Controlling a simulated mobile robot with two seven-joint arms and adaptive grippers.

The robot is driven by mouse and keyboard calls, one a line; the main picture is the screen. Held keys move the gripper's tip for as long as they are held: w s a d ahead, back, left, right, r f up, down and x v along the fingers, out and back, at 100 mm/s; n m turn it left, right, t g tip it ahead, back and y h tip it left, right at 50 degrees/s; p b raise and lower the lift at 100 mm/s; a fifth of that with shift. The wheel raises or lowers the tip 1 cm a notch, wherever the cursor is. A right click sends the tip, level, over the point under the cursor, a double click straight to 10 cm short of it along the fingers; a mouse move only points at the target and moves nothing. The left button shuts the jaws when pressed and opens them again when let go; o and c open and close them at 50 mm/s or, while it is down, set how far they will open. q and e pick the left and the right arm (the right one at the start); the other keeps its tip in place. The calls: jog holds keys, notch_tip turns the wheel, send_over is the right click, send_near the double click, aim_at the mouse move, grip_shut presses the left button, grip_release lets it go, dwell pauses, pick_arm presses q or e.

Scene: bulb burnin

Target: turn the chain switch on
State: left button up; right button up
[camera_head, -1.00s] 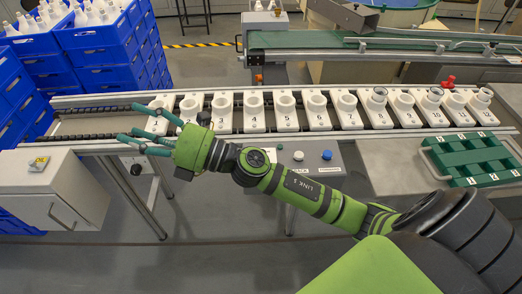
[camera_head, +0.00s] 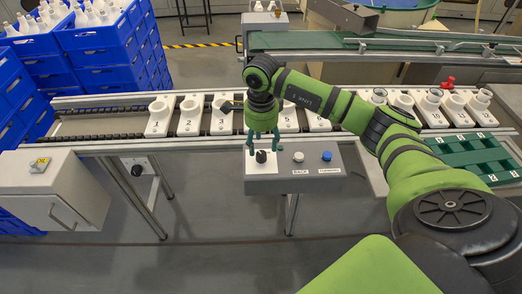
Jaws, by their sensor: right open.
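A black rotary knob (camera_head: 261,157) sits on a white plate at the left of a grey control panel (camera_head: 315,184) on the conveyor's front. I take this knob to be the chain switch; its label is not readable. My right gripper (camera_head: 263,147) points down just above the knob, its teal fingers spread to either side. It is open and holds nothing. I cannot tell whether the fingers touch the knob. My left gripper is not in view.
A white button (camera_head: 298,157) and a blue button (camera_head: 327,156) sit right of the knob. Numbered white holders (camera_head: 190,118) line the conveyor behind. A green tray (camera_head: 474,158) lies at right.

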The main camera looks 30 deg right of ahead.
aim_at(261, 153)
jog(key=shift+f+p, duration=0.35)
jog(key=shift+f, duration=1.95)
grip_shut()
jog(key=m+b, duration=0.1)
jog(key=m, duration=0.2)
jog(key=shift+m, duration=0.3)
jog(key=m, duration=0.3)
jog(key=shift+m, duration=0.3)
jog(key=m, duration=0.3)
jog(key=shift+m+b, duration=0.3)
jog(key=shift+b, duration=0.05)
jog(key=shift+m, duration=1.5)
jog(key=shift+w+r, duration=0.1)
